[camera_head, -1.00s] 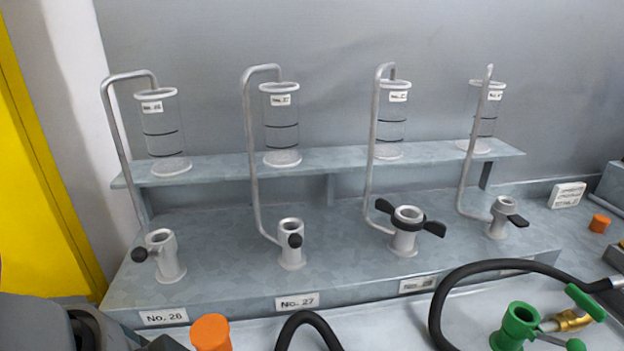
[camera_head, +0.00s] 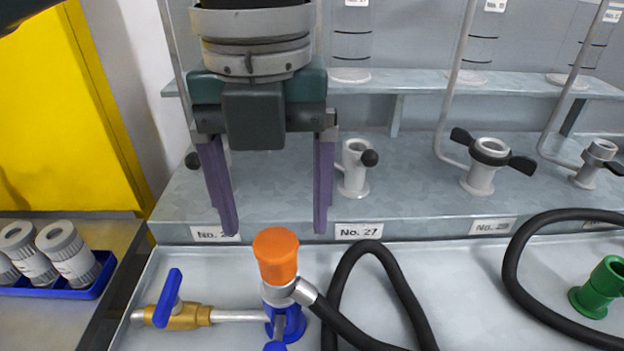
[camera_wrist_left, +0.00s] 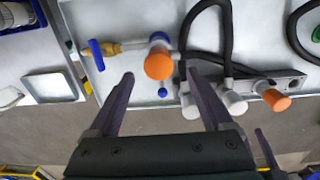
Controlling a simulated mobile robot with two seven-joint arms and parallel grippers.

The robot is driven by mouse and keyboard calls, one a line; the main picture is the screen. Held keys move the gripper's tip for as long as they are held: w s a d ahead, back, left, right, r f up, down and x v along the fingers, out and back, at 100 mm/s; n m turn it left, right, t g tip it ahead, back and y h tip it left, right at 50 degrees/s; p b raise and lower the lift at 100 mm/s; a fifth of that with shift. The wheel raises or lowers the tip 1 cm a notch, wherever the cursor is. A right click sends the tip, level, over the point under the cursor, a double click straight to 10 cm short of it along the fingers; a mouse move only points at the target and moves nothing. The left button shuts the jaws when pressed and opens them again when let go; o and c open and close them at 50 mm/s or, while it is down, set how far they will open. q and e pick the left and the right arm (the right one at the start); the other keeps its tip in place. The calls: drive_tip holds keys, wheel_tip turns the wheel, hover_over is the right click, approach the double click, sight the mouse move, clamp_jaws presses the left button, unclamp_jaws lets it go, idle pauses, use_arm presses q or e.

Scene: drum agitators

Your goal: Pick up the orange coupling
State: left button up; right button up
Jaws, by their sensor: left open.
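The orange coupling (camera_head: 276,258) stands upright on top of a blue fitting (camera_head: 285,322) in the grey tray, with a silver hose end beside it. In the left wrist view the orange coupling (camera_wrist_left: 158,66) shows from above, between the finger lines. My left gripper (camera_head: 276,231) points down with its two purple fingers spread wide, open and empty. In the head view its fingertips show either side of the coupling's top; I cannot tell their exact distance from it. In the left wrist view the left gripper (camera_wrist_left: 160,76) frames the coupling.
A black hose (camera_head: 385,300) loops right of the coupling. A brass valve with blue handle (camera_head: 172,300) lies left of it. A shelf with metal sockets (camera_head: 355,180) stands behind. A second orange piece (camera_wrist_left: 277,102) sits at right in the wrist view.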

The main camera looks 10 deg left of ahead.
sight(278, 243)
use_arm(q)
wheel_tip(278, 243, down, 4)
drive_tip(key=shift+d+r, duration=0.1)
drive_tip(key=shift+r, duration=0.1)
drive_tip(key=f, duration=0.5)
drive_tip(key=shift+a+f, duration=0.15)
drive_tip(key=shift+a, duration=0.05)
clamp_jaws()
idle(0.3)
